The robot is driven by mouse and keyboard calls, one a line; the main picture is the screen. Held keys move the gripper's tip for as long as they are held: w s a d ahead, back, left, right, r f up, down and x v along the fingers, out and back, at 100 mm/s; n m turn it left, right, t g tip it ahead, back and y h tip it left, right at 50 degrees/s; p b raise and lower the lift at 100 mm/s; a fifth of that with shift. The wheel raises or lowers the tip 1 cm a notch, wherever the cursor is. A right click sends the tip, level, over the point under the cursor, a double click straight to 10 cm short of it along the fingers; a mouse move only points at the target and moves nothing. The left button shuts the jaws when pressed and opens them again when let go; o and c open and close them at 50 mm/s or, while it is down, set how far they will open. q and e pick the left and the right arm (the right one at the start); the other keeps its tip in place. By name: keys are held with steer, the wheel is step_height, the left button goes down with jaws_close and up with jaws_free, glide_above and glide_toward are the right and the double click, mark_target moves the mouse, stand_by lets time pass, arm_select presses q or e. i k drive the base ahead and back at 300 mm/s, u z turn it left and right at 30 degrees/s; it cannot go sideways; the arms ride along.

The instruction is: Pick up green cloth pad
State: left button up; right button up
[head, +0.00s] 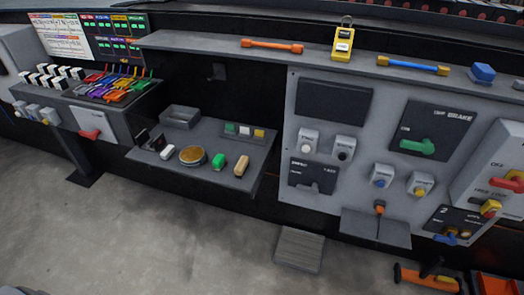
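A small green block-like piece (218,162), which looks like the green cloth pad, lies on the low grey shelf (150,157) left of the control panel. It sits between a round tin with a tan top (193,155) and a tan wooden-looking piece (241,166), apart from both. A white piece (168,153) lies further left on the shelf. A smaller green item (231,128) sits in a strip at the back of the shelf, beside a white and a yellow one. Neither of my grippers is in view.
An open grey tray (180,117) stands at the shelf's back left. A large grey control panel (345,190) is on the right. A bench with several coloured levers (115,90) is at the left. A slatted block (299,249) is on the floor. The space in front of the shelf is clear.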

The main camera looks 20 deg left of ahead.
mark_target(218, 163)
steer(key=z, duration=0.2)
steer(key=i, duration=1.05)
steer(key=u, duration=0.35)
